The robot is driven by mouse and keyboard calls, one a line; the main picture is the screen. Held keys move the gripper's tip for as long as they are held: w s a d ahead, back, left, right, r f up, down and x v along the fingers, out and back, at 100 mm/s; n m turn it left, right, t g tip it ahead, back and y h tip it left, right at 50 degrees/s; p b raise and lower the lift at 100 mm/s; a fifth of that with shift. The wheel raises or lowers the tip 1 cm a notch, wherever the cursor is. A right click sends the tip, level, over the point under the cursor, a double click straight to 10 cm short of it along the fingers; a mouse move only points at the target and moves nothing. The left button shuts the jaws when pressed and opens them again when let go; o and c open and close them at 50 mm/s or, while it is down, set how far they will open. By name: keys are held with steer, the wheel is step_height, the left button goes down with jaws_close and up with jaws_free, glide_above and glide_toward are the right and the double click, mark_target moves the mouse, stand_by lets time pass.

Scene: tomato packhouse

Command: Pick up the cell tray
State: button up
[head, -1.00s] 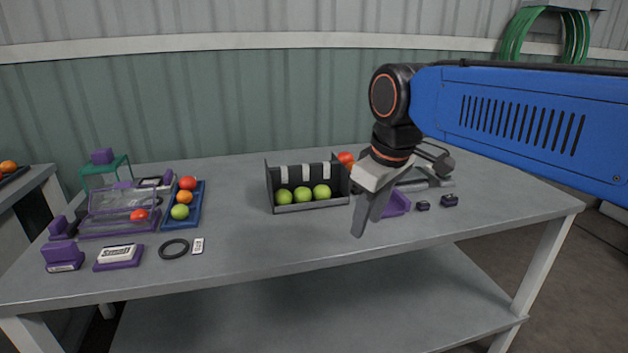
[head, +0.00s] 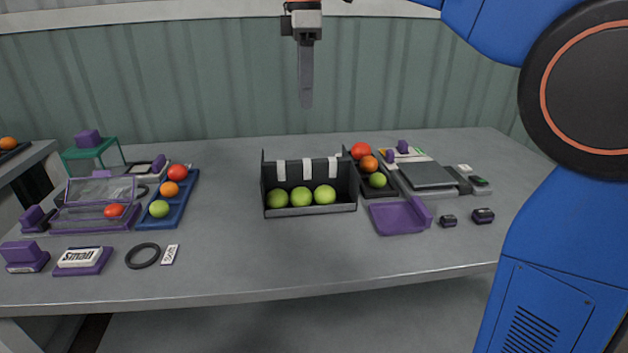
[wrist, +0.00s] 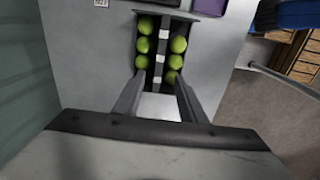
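The cell tray (head: 312,210) is a dark grey open tray in the middle of the table in the head view. Green tomatoes lie in its near row, and white pads show along its raised middle. From above in the wrist view, the cell tray (wrist: 158,49) has green tomatoes in rows on both sides of a central divider. My gripper (head: 305,104) points down, high above and apart from the tray. In the wrist view, my gripper (wrist: 160,77) has its two fingers spread, with nothing held between them.
Right of the tray are a small dark tray with tomatoes, a purple tray (head: 398,218) and a scale (head: 427,176). On the left are a blue tray (head: 151,216), a clear purple-edged box and a black ring (head: 143,256). The table's front middle is clear.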

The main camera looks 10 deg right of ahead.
mark_target(307, 161)
step_height(307, 161, down, 17)
steer(key=shift+f, duration=0.1)
stand_by(0.8)
steer(key=shift+c, duration=0.4)
jaws_close()
stand_by(0.9)
